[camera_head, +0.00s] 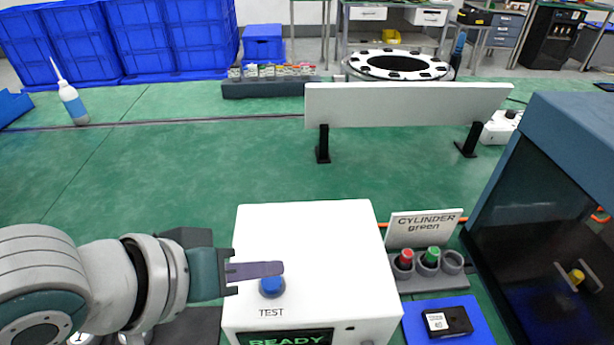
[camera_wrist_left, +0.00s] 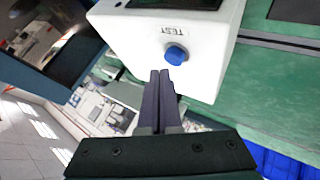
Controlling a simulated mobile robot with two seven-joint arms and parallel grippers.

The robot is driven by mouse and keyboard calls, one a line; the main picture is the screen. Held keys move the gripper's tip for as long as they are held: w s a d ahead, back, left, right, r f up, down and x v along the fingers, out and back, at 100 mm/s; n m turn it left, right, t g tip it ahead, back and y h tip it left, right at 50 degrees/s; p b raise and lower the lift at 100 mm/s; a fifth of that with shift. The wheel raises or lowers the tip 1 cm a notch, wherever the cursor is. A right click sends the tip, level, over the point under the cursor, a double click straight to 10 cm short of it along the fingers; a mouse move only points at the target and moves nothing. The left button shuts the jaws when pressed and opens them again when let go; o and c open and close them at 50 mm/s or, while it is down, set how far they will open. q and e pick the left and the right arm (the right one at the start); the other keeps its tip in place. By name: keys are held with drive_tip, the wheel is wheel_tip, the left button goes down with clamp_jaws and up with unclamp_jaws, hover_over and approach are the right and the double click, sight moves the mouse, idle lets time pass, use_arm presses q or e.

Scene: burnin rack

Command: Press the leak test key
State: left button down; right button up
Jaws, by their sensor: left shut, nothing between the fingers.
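The leak test key is a blue round button (camera_head: 272,288) marked TEST on top of a white box (camera_head: 310,235). A dark screen on the box's front reads READY in green. My left gripper (camera_head: 280,268) comes in from the left over the box, shut and empty, its fingertips just beside and partly over the button in the head view. In the left wrist view the shut fingers (camera_wrist_left: 160,78) point toward the blue button (camera_wrist_left: 176,55), which shows just past the tips. Contact cannot be told. My right gripper is not in view.
Right of the box stands a holder (camera_head: 428,266) with red and green cylinders and a sign reading CYLINDER green. A blue mat (camera_head: 470,318) bears a small black device (camera_head: 447,321). A dark blue cabinet (camera_head: 560,180) stands at right, a white panel (camera_head: 405,105) behind. The green table at left is mostly clear.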

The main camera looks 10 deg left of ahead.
use_arm(q)
drive_tip(key=shift+f, duration=0.15)
idle(0.6)
drive_tip(key=shift+f, duration=0.3)
drive_tip(key=shift+f+b, duration=0.4)
drive_tip(key=shift+f, duration=0.15)
idle(0.6)
drive_tip(key=shift+r, duration=0.15)
drive_tip(key=shift+r+p, duration=0.85)
drive_tip(key=shift+p, duration=0.3)
wheel_tip(320, 180, up, 5)
drive_tip(key=p, duration=0.5)
drive_tip(key=shift+p, duration=0.3)
